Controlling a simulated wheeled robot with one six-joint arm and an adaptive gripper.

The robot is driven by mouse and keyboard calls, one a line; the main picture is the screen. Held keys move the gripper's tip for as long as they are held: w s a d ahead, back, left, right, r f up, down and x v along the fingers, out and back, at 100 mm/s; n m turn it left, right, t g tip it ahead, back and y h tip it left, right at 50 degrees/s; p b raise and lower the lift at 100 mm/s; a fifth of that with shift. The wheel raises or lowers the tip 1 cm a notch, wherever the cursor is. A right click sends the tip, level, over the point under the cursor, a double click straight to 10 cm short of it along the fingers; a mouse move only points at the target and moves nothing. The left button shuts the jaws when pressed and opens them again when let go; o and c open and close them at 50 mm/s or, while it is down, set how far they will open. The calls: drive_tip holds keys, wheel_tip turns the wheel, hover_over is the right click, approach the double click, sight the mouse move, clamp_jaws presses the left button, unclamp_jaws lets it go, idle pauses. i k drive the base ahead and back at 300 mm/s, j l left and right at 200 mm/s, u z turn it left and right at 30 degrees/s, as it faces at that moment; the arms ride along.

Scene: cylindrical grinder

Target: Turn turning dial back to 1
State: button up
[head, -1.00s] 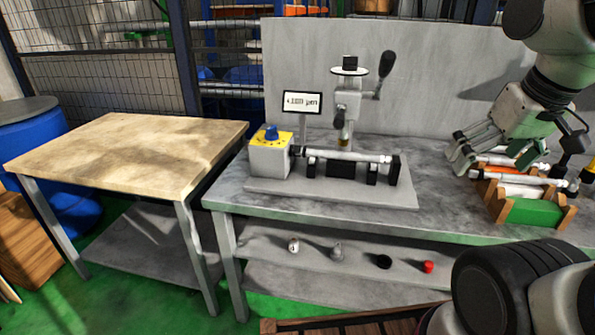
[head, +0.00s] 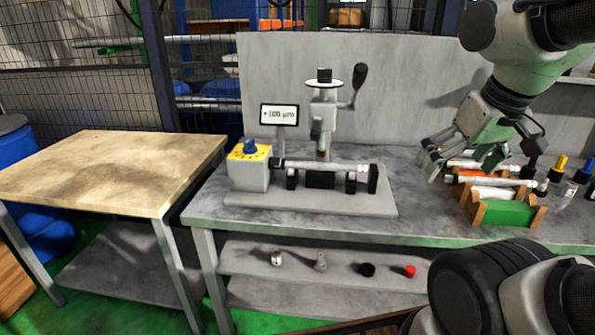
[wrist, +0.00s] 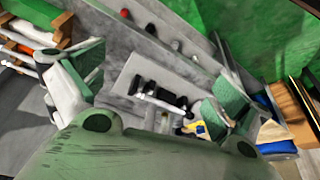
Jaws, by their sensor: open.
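The turning dial (head: 250,146) is a blue knob on the yellow top of a grey box (head: 249,172) at the left end of the grinder. It also shows small in the wrist view (wrist: 196,128), near one finger; its number marks are too small to read. A white shaft (head: 325,166) lies across black supports beside the box. A display (head: 279,114) reads about +100 µm. My gripper (head: 465,155) is open and empty, well right of the dial, above the rack side of the bench. Its two fingers (wrist: 148,90) stand wide apart in the wrist view.
A rack (head: 505,210) with several shafts stands below my gripper. A handled spindle unit (head: 325,110) rises behind the shaft. Several small knobs lie on the lower shelf (head: 340,268). A wooden-topped table (head: 110,165) at left is bare.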

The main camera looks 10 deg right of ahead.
sight(249, 148)
drive_tip(key=i+j+u, duration=0.25)
drive_tip(key=j, duration=0.2)
drive_tip(key=i+j+u, duration=0.3)
drive_tip(key=i+j, duration=0.1)
drive_tip(key=j, duration=0.05)
